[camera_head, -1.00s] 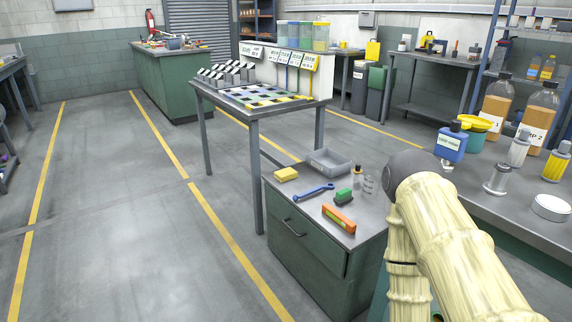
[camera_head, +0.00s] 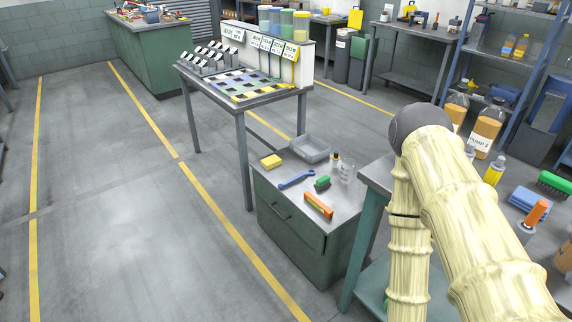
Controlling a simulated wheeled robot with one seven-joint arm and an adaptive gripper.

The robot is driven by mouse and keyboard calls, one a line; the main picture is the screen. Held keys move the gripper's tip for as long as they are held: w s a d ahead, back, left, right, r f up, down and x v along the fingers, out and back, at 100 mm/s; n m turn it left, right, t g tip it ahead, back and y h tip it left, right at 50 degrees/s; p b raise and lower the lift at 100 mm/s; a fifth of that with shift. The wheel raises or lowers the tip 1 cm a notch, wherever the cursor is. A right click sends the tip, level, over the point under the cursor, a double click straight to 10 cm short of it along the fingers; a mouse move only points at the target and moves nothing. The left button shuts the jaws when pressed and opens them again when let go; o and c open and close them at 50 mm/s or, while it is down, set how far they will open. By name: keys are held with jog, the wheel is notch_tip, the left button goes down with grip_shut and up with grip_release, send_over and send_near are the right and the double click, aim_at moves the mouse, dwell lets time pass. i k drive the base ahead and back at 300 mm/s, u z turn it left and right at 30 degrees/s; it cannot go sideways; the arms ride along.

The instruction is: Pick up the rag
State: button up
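A blue folded cloth (camera_head: 530,203), which looks like the rag, lies on the workbench at the right, close to an orange-handled tool (camera_head: 535,213) and a green brush (camera_head: 554,183). My arm, in a pale yellow ribbed sleeve, rises in front of the bench at the right and hides part of it. The end of the arm is out of the picture, so my gripper is not seen.
A green cabinet (camera_head: 305,245) stands left of my arm, with a yellow sponge (camera_head: 271,161), blue wrench, brush, orange level and grey tray on top. A table (camera_head: 240,105) with sorting trays stands behind it. The floor at left is clear.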

aim_at(269, 163)
jog(key=z, duration=0.4)
jog(key=k, duration=0.45)
jog(key=i, duration=1.35)
jog(key=u, duration=0.9)
jog(key=i, duration=0.4)
jog(key=u, duration=0.1)
